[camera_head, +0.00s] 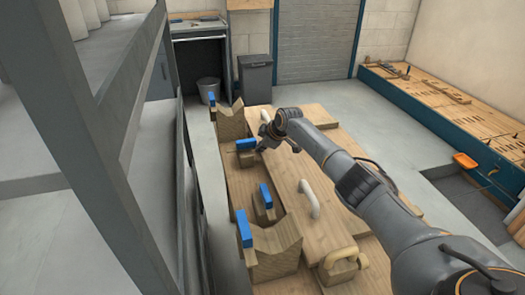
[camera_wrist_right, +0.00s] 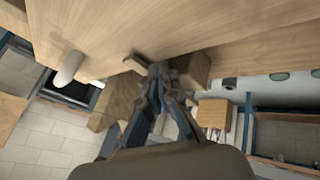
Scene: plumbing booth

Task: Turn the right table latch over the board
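The board (camera_head: 295,170) is a long light wood panel with pale handles (camera_head: 309,199) lying on the wooden table. Along its left side sit wooden latches with blue grips: a farther one (camera_head: 246,145) and a nearer one (camera_head: 265,196). I cannot tell which is called right. My right gripper (camera_head: 263,143) is just right of the farther latch, low by the board's left edge. In the right wrist view its fingertips (camera_wrist_right: 160,72) are close together beside a wooden block (camera_wrist_right: 190,70); contact and any grip are unclear. My left gripper is not in view.
Notched wooden blocks with blue grips stand at the far (camera_head: 231,123) and near (camera_head: 275,248) left of the table. A grey rack post (camera_head: 95,125) rises at the left. A bin (camera_head: 255,78) and bucket (camera_head: 208,90) stand behind.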

